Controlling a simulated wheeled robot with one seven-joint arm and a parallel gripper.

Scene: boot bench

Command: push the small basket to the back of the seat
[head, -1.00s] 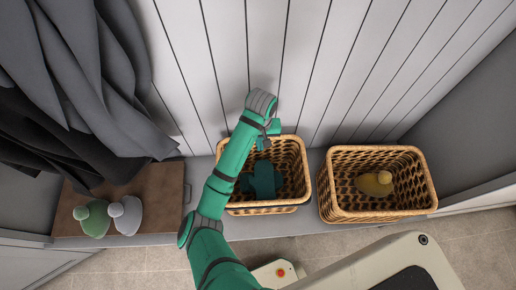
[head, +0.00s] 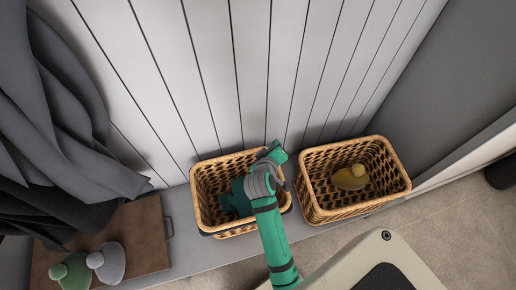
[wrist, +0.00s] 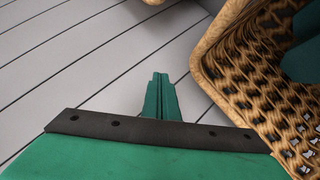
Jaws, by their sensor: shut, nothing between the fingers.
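Two wicker baskets stand side by side on the grey seat (head: 190,262). The left basket (head: 203,190) looks the smaller and holds a teal cloth item (head: 235,203). My arm crosses its right side and hides part of it. My gripper (head: 278,150) is at the back right corner of this basket, its fingertips not clear in the head view. In the wrist view the gripper (wrist: 160,92) is shut and empty, with a wicker basket (wrist: 235,60) close on its right. I cannot tell whether they touch.
The larger right basket (head: 325,205) holds a yellow knitted hat (head: 350,177). White planking (head: 205,75) rises behind the seat.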

